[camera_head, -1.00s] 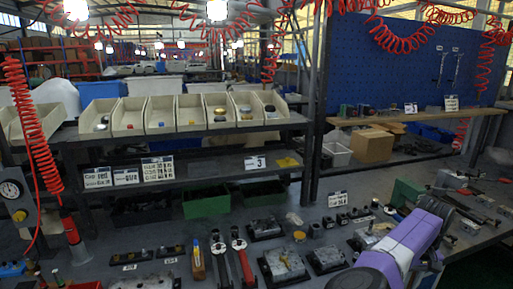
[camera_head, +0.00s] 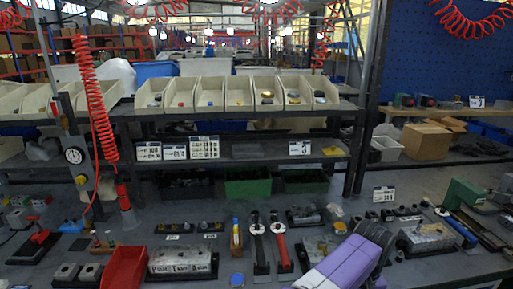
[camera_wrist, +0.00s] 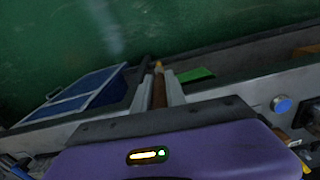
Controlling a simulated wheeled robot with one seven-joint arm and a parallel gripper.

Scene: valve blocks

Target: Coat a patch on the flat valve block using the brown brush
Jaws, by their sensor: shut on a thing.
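In the wrist view my gripper (camera_wrist: 158,77) is shut on a slim brown handle, which I take to be the brown brush (camera_wrist: 159,92); its far end looks yellowish. In the head view the fingers and brush are out of sight, and only my purple arm shows at the lower right. Several grey metal blocks lie on the bench: a wide one with printed lettering (camera_head: 180,262) at front centre-left, one (camera_head: 305,214) behind my arm, one (camera_head: 318,246) partly covered by my arm, and one (camera_head: 425,238) at right. I cannot tell which is the flat valve block.
A red bin (camera_head: 124,268) stands left of the lettered block. A shelf with cream bins (camera_head: 210,92) rises behind. The wrist view shows a blue-panelled object (camera_wrist: 85,95) and a blue knob (camera_wrist: 283,104).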

